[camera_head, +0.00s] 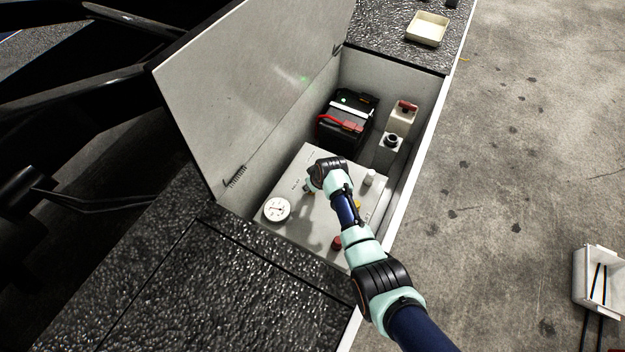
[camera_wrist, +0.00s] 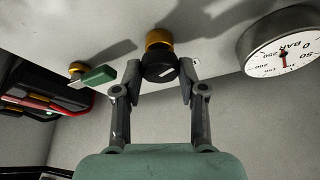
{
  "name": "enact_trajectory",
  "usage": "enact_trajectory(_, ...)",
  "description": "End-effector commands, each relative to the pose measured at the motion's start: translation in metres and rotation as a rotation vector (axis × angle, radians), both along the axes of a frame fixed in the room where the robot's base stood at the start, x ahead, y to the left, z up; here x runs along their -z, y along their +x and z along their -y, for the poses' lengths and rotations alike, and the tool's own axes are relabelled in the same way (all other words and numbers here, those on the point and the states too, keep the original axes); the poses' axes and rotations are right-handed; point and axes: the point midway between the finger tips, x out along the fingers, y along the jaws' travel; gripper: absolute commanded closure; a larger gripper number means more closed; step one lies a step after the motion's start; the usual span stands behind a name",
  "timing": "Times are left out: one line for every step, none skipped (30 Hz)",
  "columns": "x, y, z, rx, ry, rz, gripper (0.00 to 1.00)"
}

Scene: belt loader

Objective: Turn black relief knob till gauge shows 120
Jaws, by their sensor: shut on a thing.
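The black relief knob (camera_wrist: 160,68) sits on a brass-coloured stem on the light panel in the wrist view and has a white mark on its face. My gripper (camera_wrist: 160,82) is shut on the knob, one finger at each side. In the head view my gripper (camera_head: 311,189) is over the panel, and my wrist mostly hides the knob. The round white gauge (camera_head: 277,209) is at the panel's left corner. The gauge also shows at the upper right of the wrist view (camera_wrist: 283,45), marked BAR, with a red needle. I cannot tell the exact reading.
A green-handled valve (camera_wrist: 95,78) is left of the knob. The panel also carries a white cap (camera_head: 369,178) and a red knob (camera_head: 337,243). A black battery (camera_head: 345,122) stands behind. The open lid (camera_head: 245,85) rises along the left; box walls surround the panel.

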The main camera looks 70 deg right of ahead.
Motion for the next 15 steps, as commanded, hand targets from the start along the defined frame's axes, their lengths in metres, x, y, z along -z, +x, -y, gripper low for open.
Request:
enact_trajectory(-0.0029, 0.0004, -0.0011, 0.035, 0.001, -0.001, 0.94)
enact_trajectory(-0.0026, 0.0003, -0.0011, 0.059, 0.001, -0.002, 0.94)
enact_trajectory(-0.0022, 0.0004, -0.0011, 0.09, 0.001, -0.001, 0.94)
enact_trajectory(-0.0019, 0.0003, -0.0011, 0.111, 0.0, -0.001, 0.94)
enact_trajectory(-0.0016, 0.0005, -0.0012, 0.131, 0.001, -0.001, 0.94)
enact_trajectory(-0.0014, 0.0008, -0.0015, 0.156, 0.002, -0.001, 0.94)
enact_trajectory(-0.0013, 0.0008, -0.0014, 0.173, 0.0, -0.002, 0.94)
enact_trajectory(-0.0012, 0.0009, -0.0014, 0.191, 0.001, -0.001, 0.94)
enact_trajectory(-0.0011, 0.001, -0.0013, 0.213, 0.0, 0.0, 0.94)
enact_trajectory(-0.0009, 0.0009, -0.0012, 0.226, 0.0, 0.0, 0.94)
enact_trajectory(-0.0008, 0.0008, -0.0011, 0.24, 0.0, 0.0, 0.94)
enact_trajectory(-0.0006, 0.0009, -0.0012, 0.256, 0.001, -0.001, 0.94)
enact_trajectory(-0.0004, 0.0008, -0.0012, 0.267, 0.002, 0.0, 0.94)
enact_trajectory(-0.0002, 0.0008, -0.0014, 0.277, 0.001, 0.0, 0.94)
enact_trajectory(0.0, 0.0007, -0.0013, 0.287, 0.002, -0.001, 0.94)
